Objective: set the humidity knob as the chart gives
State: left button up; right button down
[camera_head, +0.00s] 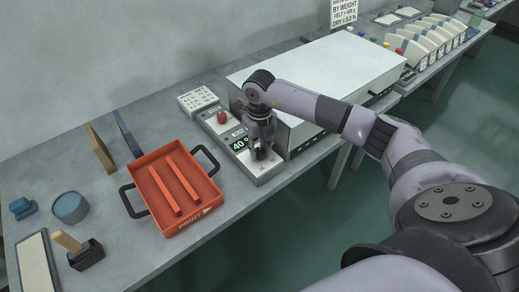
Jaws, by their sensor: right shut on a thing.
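My right gripper (260,150) points down over the front end of a grey control panel (270,174). It is shut on the humidity knob, which the fingers mostly hide. A small display (239,144) beside the gripper shows 40 in green. A red knob or button (222,117) sits farther back on the panel. A white card with printed rows, perhaps the chart (198,101), lies behind the panel; its text is too small to read. A hanging sign (344,12) reads "BY WEIGHT", "FELT" and "DRY = 5.0 %". My left gripper is not in view.
A large white-topped box (315,72) stands right of the panel. A red tray (176,188) with two bars and black handles lies to the left. A blue round pot (71,207) and a wooden-handled tool (75,243) lie farther left. Open floor lies in front.

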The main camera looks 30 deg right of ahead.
jog(key=m, duration=0.4)
jog(key=shift+m, duration=0.3)
jog(key=m, duration=0.4)
jog(key=shift+m, duration=0.3)
jog(key=m, duration=0.4)
jog(key=shift+r+m+p, duration=0.1)
jog(key=shift+m+p, duration=0.2)
jog(key=shift+p, duration=0.05)
jog(key=shift+w+m+p, duration=0.1)
jog(key=shift+m+p, duration=0.3)
jog(key=shift+m, duration=1.7)
jog(key=c, duration=1.2)
grip_release()
jog(key=shift+c, duration=0.2)
